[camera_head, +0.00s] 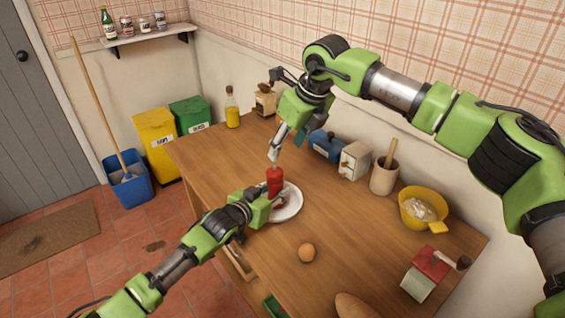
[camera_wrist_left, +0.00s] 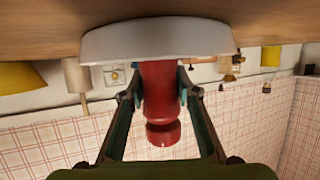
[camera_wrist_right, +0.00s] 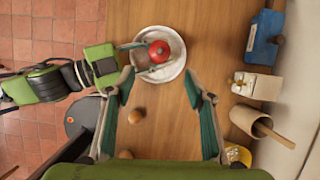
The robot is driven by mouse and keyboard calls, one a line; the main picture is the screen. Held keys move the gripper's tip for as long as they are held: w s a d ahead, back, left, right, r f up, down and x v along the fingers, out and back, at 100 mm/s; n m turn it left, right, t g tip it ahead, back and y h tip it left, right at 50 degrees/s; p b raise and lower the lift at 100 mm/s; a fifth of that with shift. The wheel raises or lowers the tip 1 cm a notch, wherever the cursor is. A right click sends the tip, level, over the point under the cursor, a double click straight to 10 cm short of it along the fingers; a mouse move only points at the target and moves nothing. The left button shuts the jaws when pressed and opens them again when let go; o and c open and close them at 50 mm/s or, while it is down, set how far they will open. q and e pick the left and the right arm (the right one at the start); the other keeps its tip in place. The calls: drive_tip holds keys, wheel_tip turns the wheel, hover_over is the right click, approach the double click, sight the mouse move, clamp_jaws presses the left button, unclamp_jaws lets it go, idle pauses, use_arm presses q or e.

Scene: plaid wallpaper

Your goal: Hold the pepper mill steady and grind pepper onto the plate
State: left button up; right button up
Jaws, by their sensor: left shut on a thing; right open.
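The red pepper mill (camera_head: 275,177) stands upright over the white plate (camera_head: 293,209). My left gripper (camera_head: 268,197) is shut on the mill from the side; the left wrist view shows the mill (camera_wrist_left: 160,95) between both fingers. My right gripper (camera_head: 273,156) is above the mill, pointing down, open and apart from it. In the right wrist view the mill's round top (camera_wrist_right: 159,50) shows beyond the open fingers (camera_wrist_right: 158,84). A reddish-brown item on the plate is partly hidden; I cannot tell whether the mill's base touches the plate.
An egg (camera_head: 307,253) lies in front of the plate. A blue container (camera_head: 326,147), a white box (camera_head: 354,161), a crock (camera_head: 384,177), a yellow bowl (camera_head: 420,209) and a red-topped box (camera_head: 426,274) stand to the right.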

drive_tip(key=s+a+f+n+y, duration=0.1)
drive_tip(key=s+a+n+y, duration=0.2)
drive_tip(key=a, duration=0.2)
drive_tip(key=m+t+y, duration=0.3)
drive_tip(key=t, duration=0.4)
approach(278, 173)
drive_tip(key=x, duration=1.1)
drive_tip(key=shift+w+a+f, duration=0.15)
drive_tip(key=shift+w, duration=0.15)
drive_tip(key=c, duration=1.1)
